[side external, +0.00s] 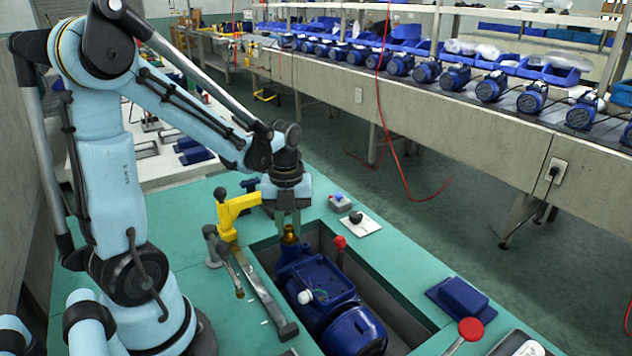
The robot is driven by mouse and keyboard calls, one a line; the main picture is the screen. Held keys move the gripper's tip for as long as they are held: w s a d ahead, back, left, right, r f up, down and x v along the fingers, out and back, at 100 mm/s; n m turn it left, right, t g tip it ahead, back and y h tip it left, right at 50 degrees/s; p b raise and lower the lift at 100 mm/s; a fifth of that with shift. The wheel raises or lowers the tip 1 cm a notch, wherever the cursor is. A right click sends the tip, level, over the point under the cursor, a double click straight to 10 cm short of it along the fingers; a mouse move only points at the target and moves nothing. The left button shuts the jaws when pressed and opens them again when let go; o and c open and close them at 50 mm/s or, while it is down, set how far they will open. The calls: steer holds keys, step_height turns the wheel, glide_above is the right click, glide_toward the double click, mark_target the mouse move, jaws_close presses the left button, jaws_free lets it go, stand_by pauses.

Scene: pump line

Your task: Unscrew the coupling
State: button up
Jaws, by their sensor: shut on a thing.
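The coupling (290,238) is a small brass-coloured piece at the top of the blue pump's upright port. The blue pump (318,292) lies in a rectangular recess in the green bench. My gripper (289,226) points straight down over the port, with its fingers shut on the coupling. The fingers hide the upper part of the coupling. I cannot tell whether it is still seated on the port.
A white plate (356,223) and a blue block (457,298) lie right on the green bench (395,262).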

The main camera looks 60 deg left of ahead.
steer(key=n, duration=0.7)
steer(key=shift+n, duration=0.4)
steer(key=n, duration=0.4)
steer(key=shift+n, duration=1.1)
steer(key=shift+n, duration=1.2)
steer(key=n, duration=0.4)
steer(key=shift+r+n, duration=0.1)
steer(key=shift+n, duration=0.2)
